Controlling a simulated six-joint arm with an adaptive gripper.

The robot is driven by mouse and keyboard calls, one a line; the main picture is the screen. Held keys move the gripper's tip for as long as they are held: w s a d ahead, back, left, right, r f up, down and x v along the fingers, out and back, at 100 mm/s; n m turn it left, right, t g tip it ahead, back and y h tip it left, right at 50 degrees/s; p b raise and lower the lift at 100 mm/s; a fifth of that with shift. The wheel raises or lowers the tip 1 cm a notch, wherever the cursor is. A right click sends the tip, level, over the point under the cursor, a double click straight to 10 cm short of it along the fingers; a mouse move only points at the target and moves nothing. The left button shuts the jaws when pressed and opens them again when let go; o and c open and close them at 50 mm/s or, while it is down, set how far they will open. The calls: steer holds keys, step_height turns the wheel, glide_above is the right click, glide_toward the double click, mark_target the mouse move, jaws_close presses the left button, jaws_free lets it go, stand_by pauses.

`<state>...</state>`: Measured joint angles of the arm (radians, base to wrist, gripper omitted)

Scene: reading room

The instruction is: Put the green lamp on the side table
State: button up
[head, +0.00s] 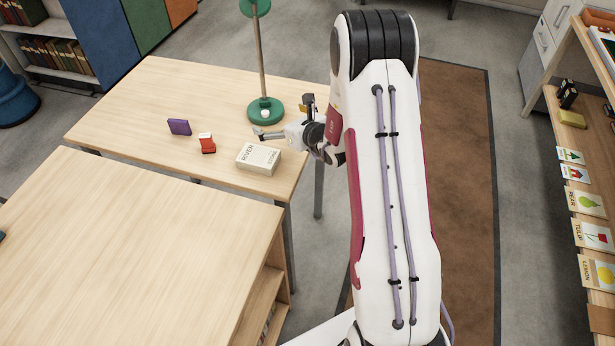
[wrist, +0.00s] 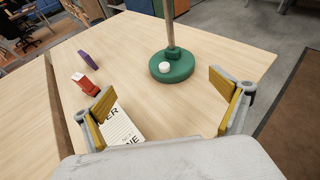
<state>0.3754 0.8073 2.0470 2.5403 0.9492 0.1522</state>
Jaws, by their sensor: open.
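The green lamp (head: 265,108) stands upright on the wooden table (head: 140,95), with a round green base, a thin brown pole and a green top cut off by the picture edge. A small white knob sits on its base. In the wrist view the lamp base (wrist: 172,67) is ahead of my gripper, between the lines of its fingers. My gripper (head: 283,120) is open and empty near the lamp's base, apart from it. In the wrist view my gripper (wrist: 165,108) shows two yellow-padded fingers spread wide. I cannot tell which piece of furniture is the side table.
A white book box (head: 258,158) lies near my gripper; a red item (head: 207,144) and a purple item (head: 179,127) stand further left. A second wooden table (head: 130,250) is in front, its top mostly clear. A shelf with picture cards (head: 585,202) is at right.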

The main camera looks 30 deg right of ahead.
steer(key=s+a+r+n+y, duration=0.2)
steer(key=a+r+n+y, duration=0.25)
steer(key=a+r, duration=0.35)
steer(key=s+a+r+n+g+y, duration=0.4)
steer(key=s+a+r+n+g, duration=0.2)
steer(key=s+a+r+n, duration=0.75)
steer(key=s+d+n+g+h, duration=0.1)
steer(key=s+n+g+h, duration=0.4)
steer(key=s+n, duration=1.25)
steer(key=s+d+m+t+h, duration=0.1)
steer(key=s+d+t+h, duration=0.2)
steer(key=s, duration=0.7)
steer(key=d+h, duration=0.2)
steer(key=d, duration=0.2)
steer(key=shift+s+d+r, duration=0.2)
steer(key=shift+d+r, duration=0.15)
steer(key=shift+d, duration=0.05)
